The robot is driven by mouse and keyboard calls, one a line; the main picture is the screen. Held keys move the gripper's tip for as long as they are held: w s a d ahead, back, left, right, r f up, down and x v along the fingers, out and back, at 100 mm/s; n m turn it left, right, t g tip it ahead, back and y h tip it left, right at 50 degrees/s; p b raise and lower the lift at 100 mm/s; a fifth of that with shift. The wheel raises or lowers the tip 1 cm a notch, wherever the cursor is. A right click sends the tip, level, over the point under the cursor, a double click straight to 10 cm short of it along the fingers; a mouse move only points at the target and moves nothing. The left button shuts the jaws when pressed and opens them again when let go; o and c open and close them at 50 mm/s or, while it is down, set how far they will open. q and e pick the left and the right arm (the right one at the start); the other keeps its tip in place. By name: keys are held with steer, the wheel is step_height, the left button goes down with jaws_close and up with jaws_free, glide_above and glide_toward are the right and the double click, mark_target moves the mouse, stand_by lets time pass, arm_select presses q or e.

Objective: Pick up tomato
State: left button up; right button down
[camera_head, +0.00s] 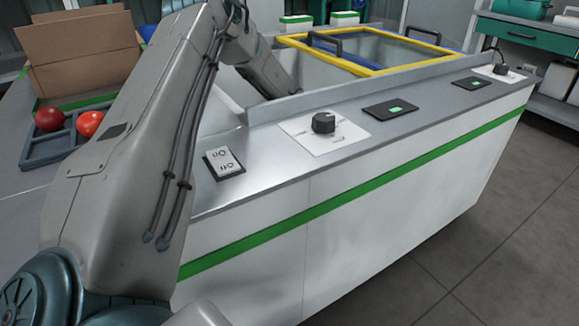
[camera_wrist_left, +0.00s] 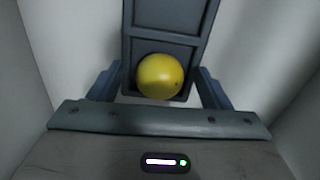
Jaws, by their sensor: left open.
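A yellow tomato (camera_wrist_left: 160,76) sits in the end compartment of a narrow dark blue-grey tray (camera_wrist_left: 170,20) in the left wrist view. My left gripper (camera_wrist_left: 158,84) is open, with one finger on each side of the tomato. Whether the fingers touch it or are level with it, I cannot tell. In the head view my left arm reaches over the counter into a white basin, and its gripper and the yellow tomato are hidden there. Two red tomatoes, one darker (camera_head: 49,118) and one brighter (camera_head: 90,123), sit in a blue-grey tray (camera_head: 40,150) at the left. My right gripper is out of view.
Pale basin walls (camera_wrist_left: 285,60) rise on both sides of the gripper. The counter's front ledge (camera_head: 270,160) carries a switch (camera_head: 224,163) and a knob (camera_head: 323,122). A yellow frame (camera_head: 390,70) lies over the far basin. An open cardboard box (camera_head: 85,50) stands back left.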

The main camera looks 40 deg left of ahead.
arm_select(q)
steer(key=c, duration=0.8)
